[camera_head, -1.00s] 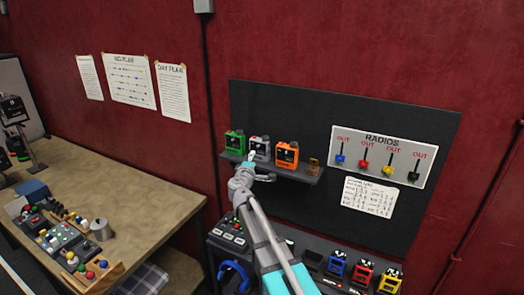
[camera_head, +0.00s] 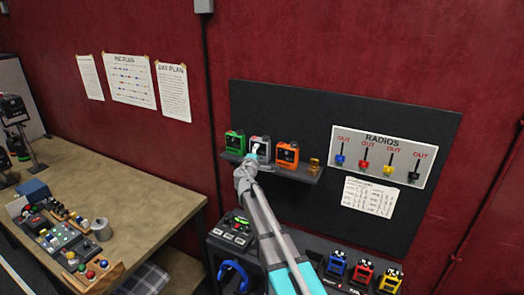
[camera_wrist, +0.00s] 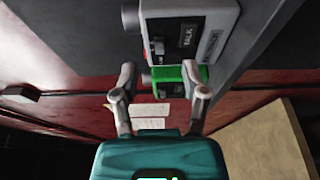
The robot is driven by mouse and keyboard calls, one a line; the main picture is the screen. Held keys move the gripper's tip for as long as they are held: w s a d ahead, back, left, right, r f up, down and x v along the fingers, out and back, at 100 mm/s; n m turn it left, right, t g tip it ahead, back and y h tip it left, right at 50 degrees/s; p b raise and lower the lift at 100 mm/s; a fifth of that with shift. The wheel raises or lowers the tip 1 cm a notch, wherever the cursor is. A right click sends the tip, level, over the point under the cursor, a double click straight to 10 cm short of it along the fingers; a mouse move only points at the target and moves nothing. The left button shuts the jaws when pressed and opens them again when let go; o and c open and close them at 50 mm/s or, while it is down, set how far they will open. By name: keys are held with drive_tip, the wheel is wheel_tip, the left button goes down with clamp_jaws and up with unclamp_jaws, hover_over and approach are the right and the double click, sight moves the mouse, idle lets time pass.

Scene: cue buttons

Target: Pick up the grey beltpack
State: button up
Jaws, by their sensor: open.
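The grey beltpack (camera_head: 262,141) stands on the wall shelf (camera_head: 290,172) between the green beltpack (camera_head: 235,141) and the orange beltpack (camera_head: 287,153). My gripper (camera_head: 254,157) is in front of the grey beltpack and hides its lower part in the head view. In the wrist view the grey beltpack (camera_wrist: 190,32), with a TALK label, is at the top, and the green beltpack (camera_wrist: 197,78) is below it. My gripper (camera_wrist: 160,73) is open there with nothing held between its fingers. Whether a finger touches the grey beltpack, I cannot tell.
A small brown item (camera_head: 314,166) stands at the shelf's right end. A radios board (camera_head: 378,163) hangs to the right. Below, a dark counter holds several coloured radios (camera_head: 362,273) and a blue headset (camera_head: 234,273). A cluttered desk (camera_head: 130,180) is at left.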

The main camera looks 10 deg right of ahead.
sight(260, 148)
drive_tip(key=x, duration=0.4)
idle(0.5)
clamp_jaws()
